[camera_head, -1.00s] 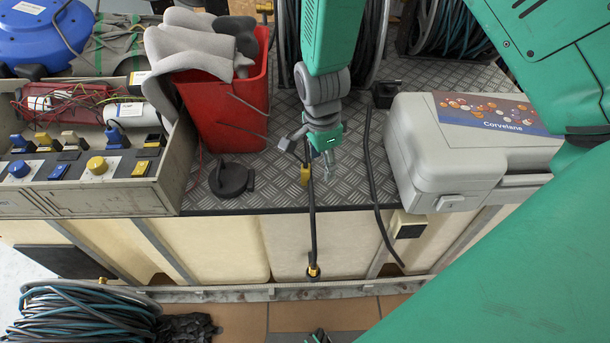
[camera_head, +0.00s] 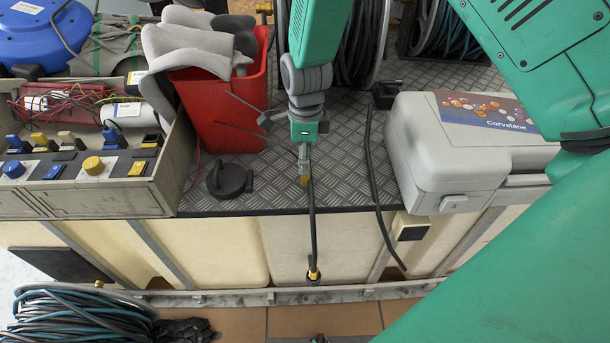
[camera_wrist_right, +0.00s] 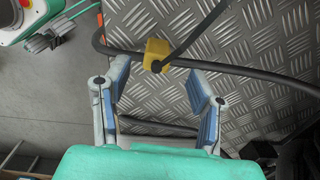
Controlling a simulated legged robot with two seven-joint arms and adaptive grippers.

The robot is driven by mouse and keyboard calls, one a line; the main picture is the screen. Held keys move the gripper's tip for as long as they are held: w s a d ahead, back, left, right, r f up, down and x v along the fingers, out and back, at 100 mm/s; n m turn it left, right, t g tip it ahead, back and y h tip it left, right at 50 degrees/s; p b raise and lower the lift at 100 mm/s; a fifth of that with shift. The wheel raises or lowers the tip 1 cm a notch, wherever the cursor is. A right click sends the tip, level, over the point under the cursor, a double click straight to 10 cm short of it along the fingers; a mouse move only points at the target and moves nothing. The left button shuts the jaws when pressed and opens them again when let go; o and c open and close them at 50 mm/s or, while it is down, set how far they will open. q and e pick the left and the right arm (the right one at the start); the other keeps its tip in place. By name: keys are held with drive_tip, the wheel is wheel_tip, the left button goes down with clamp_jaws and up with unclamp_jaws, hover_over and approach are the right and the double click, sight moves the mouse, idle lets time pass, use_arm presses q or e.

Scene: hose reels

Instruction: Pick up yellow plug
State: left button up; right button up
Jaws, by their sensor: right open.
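My right gripper (camera_head: 304,165) hangs down from above at the plug. In the wrist view my right gripper (camera_wrist_right: 157,82) is open, its blue-padded fingers apart with nothing between them. A green and grey part (camera_wrist_right: 50,38) at the wrist view's top left looks like my left gripper; its jaws are unclear.
A red bin (camera_head: 230,110) with grey gloves stands left of my right gripper, with a black round cap (camera_head: 228,180) in front. A grey case (camera_head: 440,150) stands to the right. Another black cable (camera_head: 375,190) runs over the edge. A control box (camera_head: 90,190) is far left.

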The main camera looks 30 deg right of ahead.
wheel_tip(320, 180, down, 5)
drive_tip(key=shift+s+a+f+b, duration=0.1)
drive_tip(key=shift+b, duration=0.35)
clamp_jaws()
